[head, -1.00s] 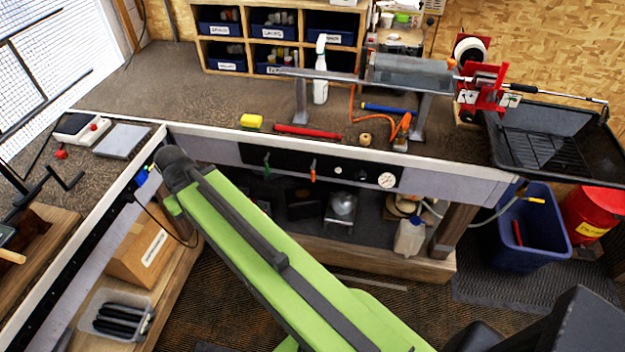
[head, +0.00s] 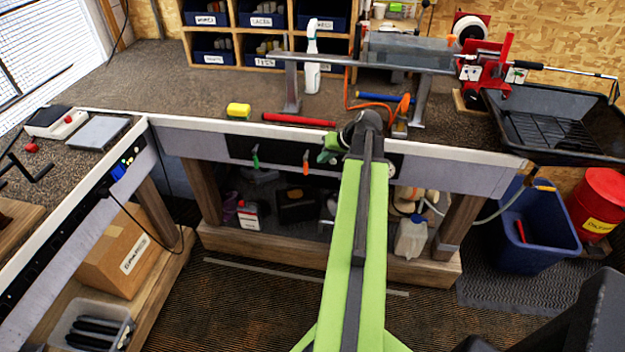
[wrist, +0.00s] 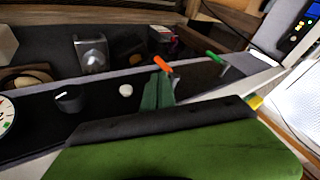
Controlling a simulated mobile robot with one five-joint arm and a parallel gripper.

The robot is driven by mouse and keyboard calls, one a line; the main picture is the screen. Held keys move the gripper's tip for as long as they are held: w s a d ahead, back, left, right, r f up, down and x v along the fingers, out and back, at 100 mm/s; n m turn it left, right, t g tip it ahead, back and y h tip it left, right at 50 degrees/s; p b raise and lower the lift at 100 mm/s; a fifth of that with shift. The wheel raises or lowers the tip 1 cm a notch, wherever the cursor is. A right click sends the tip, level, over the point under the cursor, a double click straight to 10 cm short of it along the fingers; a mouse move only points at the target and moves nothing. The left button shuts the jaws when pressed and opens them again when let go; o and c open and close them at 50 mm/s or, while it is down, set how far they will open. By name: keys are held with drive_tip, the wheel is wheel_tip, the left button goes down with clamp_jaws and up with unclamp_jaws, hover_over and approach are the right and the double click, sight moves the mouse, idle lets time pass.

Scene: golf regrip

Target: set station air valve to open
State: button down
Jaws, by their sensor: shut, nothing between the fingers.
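A black control panel (head: 280,152) is set in the bench's front face. It carries a green lever (head: 255,157) and, to its right, an orange lever (head: 306,162); both stand about upright. I cannot read which is the station air valve. My gripper (head: 328,150) is shut and empty, in front of the panel just right of the orange lever. The wrist view shows the panel turned around, with the orange lever (wrist: 162,65) just beyond my fingers (wrist: 158,90) and the green lever (wrist: 215,58) farther right. Whether my fingers touch the orange lever is unclear.
A white button (wrist: 125,90), a black knob (wrist: 68,98) and a gauge (wrist: 6,112) share the panel; my arm hides some in the head view. A blue bin (head: 530,235) stands right. Floor in front is clear.

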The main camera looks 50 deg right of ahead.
sight(307, 163)
drive_tip(key=b+x, duration=0.2)
drive_tip(key=x, duration=0.1)
drive_tip(key=d+b+x, duration=0.1)
drive_tip(key=b+x, duration=0.5)
drive_tip(key=shift+s+d+f, duration=0.2)
drive_tip(key=shift+d+f, duration=0.2)
